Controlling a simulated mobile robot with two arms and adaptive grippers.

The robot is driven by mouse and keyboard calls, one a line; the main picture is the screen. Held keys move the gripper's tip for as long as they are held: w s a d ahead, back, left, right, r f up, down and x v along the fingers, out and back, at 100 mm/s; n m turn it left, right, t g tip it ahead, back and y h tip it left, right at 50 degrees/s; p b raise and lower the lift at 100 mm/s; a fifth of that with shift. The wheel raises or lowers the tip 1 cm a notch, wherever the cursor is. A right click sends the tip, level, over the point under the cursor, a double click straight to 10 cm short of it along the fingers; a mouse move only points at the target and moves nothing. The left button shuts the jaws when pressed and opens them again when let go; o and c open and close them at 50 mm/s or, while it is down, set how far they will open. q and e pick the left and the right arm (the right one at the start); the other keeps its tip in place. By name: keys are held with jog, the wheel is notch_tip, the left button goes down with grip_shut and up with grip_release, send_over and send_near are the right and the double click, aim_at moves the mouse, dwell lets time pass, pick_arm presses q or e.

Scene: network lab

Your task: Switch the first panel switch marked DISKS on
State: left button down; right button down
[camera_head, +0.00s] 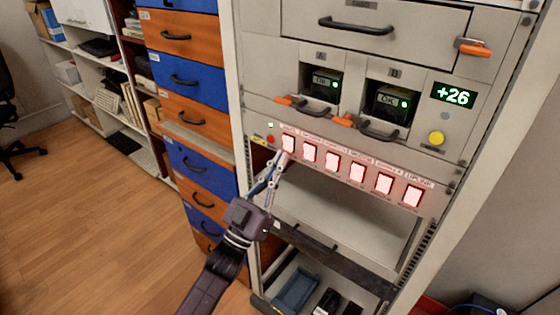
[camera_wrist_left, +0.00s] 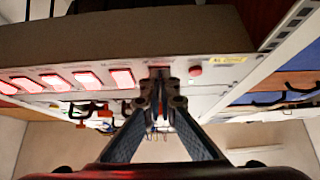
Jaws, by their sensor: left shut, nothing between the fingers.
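A row of several red-lit rocker switches runs along the rack's light panel strip in the head view. The first switch (camera_head: 289,144) is at the left end; its label is too small to read. My left gripper (camera_head: 281,158) is shut and empty, with its fingertips just below and left of this switch. In the left wrist view my left gripper (camera_wrist_left: 160,95) points at the first switch (camera_wrist_left: 159,72), which the fingertips partly hide. I cannot tell whether they touch it. My right gripper is not in view.
Above the switches are two bays with orange latches, a green "+26" display (camera_head: 454,95) and a yellow button (camera_head: 436,138). A pulled-out shelf (camera_head: 340,215) lies below the strip. Blue and orange drawers (camera_head: 190,120) stand left of the rack.

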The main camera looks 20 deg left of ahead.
pick_arm(q)
jog(key=v, duration=1.1)
jog(key=shift+f, duration=0.2)
